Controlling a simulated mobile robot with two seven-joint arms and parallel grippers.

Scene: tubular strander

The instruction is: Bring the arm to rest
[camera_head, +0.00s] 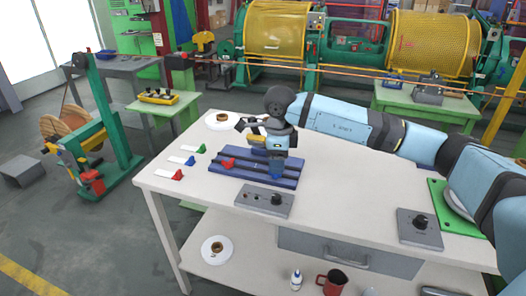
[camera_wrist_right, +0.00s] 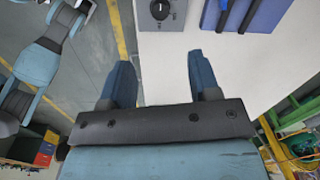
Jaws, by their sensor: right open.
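My right arm comes in from the right over the white workbench (camera_head: 345,185). Its wrist stands above the blue slotted fixture (camera_head: 225,177), with the right gripper (camera_head: 277,175) pointing down. In the right wrist view the two blue fingers of the right gripper (camera_wrist_right: 160,68) are spread apart with nothing between them. A small yellow piece shows beside the wrist in the head view; I cannot tell if it is attached. My left gripper is not in view.
Another knob box (camera_head: 418,228) and a green plate (camera_head: 445,200) are at the right. Red, blue and green tabbed pieces (camera_head: 175,174) and a white spool (camera_head: 221,119) lie at the left. The bench's middle is clear.

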